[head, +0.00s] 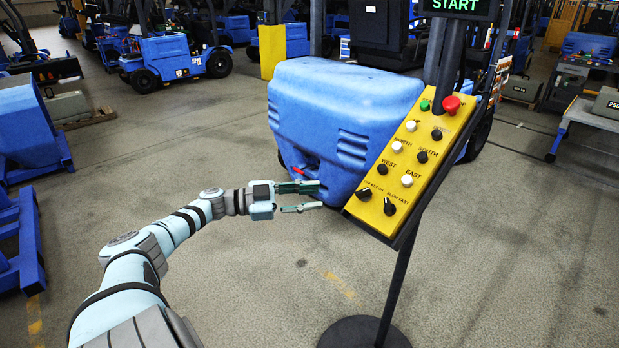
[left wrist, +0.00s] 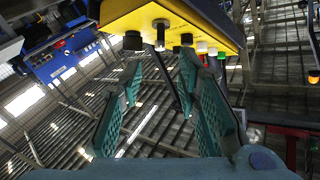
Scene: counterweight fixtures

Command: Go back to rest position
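My left arm reaches in from the lower left of the head view. Its gripper (head: 319,195) is open and empty, with the two fingers apart, just left of the lower end of a yellow control panel (head: 412,160). In the left wrist view the teal fingers of the left gripper (left wrist: 160,64) are spread with nothing between them. The yellow panel (left wrist: 180,22) shows above them, with its knobs and buttons. The fingers do not visibly touch the panel in the head view. My right gripper is in neither view.
The panel stands on a black pole with a round base (head: 365,333); a red button (head: 451,104) is near its top. A large blue counterweight (head: 340,120) is behind the gripper. Blue fixtures (head: 25,125) stand at left. The floor left of the pole is clear.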

